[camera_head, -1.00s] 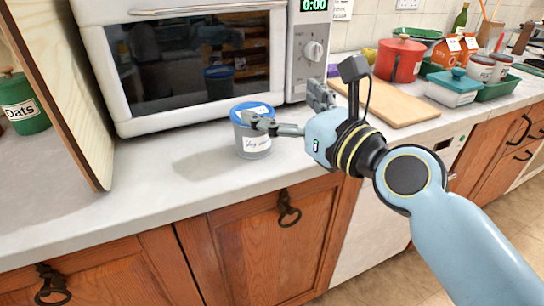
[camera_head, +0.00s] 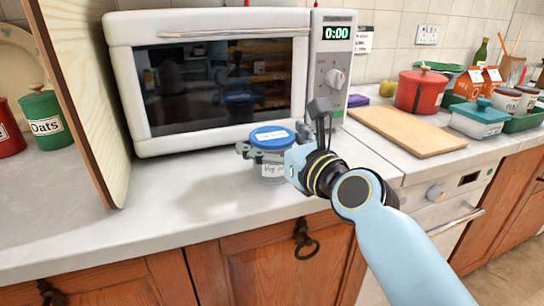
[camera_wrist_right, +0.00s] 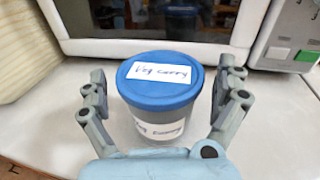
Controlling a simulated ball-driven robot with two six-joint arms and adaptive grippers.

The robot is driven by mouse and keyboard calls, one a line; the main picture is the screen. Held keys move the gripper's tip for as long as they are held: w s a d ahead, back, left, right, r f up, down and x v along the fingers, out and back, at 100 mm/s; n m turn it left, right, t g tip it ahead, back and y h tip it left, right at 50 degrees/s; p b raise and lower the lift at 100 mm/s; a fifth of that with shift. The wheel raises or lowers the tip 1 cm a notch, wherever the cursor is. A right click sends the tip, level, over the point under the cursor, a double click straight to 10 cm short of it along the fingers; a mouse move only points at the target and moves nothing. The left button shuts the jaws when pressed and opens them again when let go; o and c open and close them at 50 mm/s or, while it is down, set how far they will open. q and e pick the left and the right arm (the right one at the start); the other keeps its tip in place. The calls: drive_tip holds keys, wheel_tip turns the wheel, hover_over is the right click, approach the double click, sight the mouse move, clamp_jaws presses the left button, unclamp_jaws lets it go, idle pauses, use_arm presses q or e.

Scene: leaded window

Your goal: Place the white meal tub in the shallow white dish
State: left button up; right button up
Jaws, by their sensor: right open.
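The meal tub (camera_head: 270,166) is a round, pale grey-white tub with a blue lid and a label reading "Veg curry". It stands upright on the counter in front of the microwave. In the right wrist view the tub (camera_wrist_right: 160,90) sits between the spread fingers of my right gripper (camera_wrist_right: 162,96), with a visible gap on each side. In the head view the right gripper (camera_head: 268,150) reaches around the tub from the right, open. I see no shallow white dish in either view. My left gripper is not in view.
The white microwave (camera_head: 120,75), door shut, stands behind the tub. A wooden board (camera_head: 85,100) stands upright at left, near a green Oats canister (camera_head: 45,120). A cutting board (camera_head: 408,132), a red pot (camera_head: 420,92) and a teal-lidded box (camera_head: 480,120) are at right.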

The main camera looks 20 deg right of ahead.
drive_tip(key=shift+w+a, duration=0.1)
drive_tip(key=shift+w, duration=0.2)
drive_tip(key=c, duration=1.5)
drive_tip(key=shift+r, duration=0.15)
drive_tip(key=shift+c, duration=0.3)
